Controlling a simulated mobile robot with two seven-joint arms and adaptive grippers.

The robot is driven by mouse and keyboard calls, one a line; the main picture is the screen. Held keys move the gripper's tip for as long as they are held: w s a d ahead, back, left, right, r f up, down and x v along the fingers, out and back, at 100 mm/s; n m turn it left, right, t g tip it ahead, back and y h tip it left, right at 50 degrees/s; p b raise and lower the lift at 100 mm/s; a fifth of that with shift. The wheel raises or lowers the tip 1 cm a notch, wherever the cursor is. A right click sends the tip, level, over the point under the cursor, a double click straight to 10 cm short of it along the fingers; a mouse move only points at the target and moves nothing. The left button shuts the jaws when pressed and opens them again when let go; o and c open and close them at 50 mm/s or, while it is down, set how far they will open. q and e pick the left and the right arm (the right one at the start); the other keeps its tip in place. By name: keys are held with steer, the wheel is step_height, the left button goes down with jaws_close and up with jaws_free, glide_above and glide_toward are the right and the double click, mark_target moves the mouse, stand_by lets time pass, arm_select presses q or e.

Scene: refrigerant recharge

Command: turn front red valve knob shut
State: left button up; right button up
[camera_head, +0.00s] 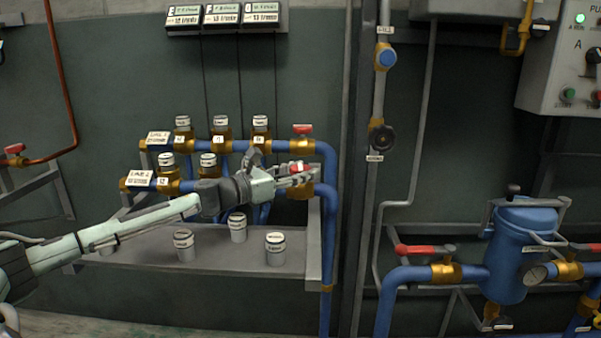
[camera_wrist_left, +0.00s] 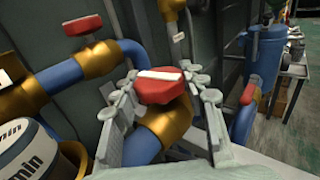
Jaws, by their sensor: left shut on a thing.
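The front red valve knob (camera_wrist_left: 165,88), with a white bar across its top, sits on a brass valve body (camera_wrist_left: 168,122) in the left wrist view. My left gripper (camera_wrist_left: 163,92) is shut on this knob, one finger on each side. In the head view my left arm reaches in from the left, and the gripper (camera_head: 296,180) is at the front knob (camera_head: 298,166), which it partly hides. Another red knob (camera_head: 302,129) stands behind and above on the rear pipe; it also shows in the left wrist view (camera_wrist_left: 88,25). My right gripper is not in view.
Several white-capped cups stand on the grey shelf (camera_head: 140,250) below the blue pipes. Brown-bodied valves with labels sit left of my gripper. A vertical blue pipe (camera_head: 330,200) runs just right of it. A blue tank (camera_head: 515,250) stands further right.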

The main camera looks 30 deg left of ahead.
mark_target(301, 167)
arm_select(q)
steer(key=shift+r, duration=0.1)
steer(key=o, duration=1.2)
step_height(301, 167, up, 10)
steer(key=shift+f, duration=0.1)
